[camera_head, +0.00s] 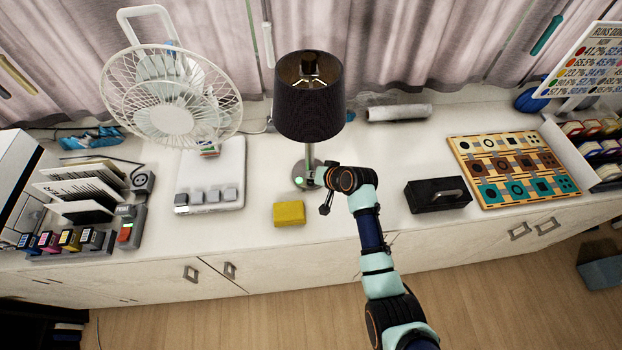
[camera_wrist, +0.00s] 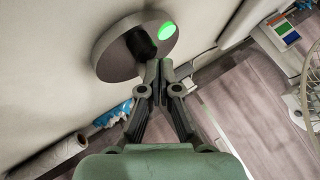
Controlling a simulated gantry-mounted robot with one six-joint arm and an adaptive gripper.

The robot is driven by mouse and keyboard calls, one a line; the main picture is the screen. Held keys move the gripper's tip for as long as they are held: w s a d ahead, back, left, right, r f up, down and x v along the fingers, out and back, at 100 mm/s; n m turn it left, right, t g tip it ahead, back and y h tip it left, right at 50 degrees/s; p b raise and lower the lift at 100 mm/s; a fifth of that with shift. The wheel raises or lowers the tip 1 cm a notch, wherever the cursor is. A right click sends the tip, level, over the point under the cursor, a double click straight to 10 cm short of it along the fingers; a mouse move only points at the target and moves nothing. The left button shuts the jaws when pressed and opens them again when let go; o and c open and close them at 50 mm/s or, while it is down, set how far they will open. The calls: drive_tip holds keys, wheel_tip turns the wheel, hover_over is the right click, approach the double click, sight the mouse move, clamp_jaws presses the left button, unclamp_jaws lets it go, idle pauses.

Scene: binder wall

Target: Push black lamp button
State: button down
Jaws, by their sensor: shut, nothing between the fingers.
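The black lamp (camera_head: 309,98) stands at the back middle of the counter on a round grey base. In the head view its green button (camera_head: 299,179) shows at the front of the base, just left of my gripper. In the wrist view the base (camera_wrist: 112,58) is a grey disc, with the round green button (camera_wrist: 168,31) glowing near its edge. My gripper (camera_wrist: 160,66) is shut and empty. Its fingertips appear just below the button in the wrist picture. I cannot tell whether they touch the base. A dark post-like part (camera_wrist: 141,43) rises from the disc.
A yellow block (camera_head: 289,214) lies in front of the lamp, left of my gripper. A white fan (camera_head: 203,185) stands at left, a black box with a handle (camera_head: 438,195) at right. A white roll (camera_head: 399,112) lies behind. The lampshade overhangs the base.

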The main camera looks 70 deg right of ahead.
drive_tip(key=shift+f, duration=0.1)
idle(0.3)
drive_tip(key=shift+f+b, duration=0.3)
drive_tip(key=shift+f, duration=0.1)
drive_tip(key=shift+r+p, duration=0.5)
drive_tip(key=shift+p, duration=0.05)
wheel_tip(320, 180, up, 6)
drive_tip(key=p, duration=0.5)
drive_tip(key=shift+r+p, duration=0.1)
drive_tip(key=shift+p, duration=0.25)
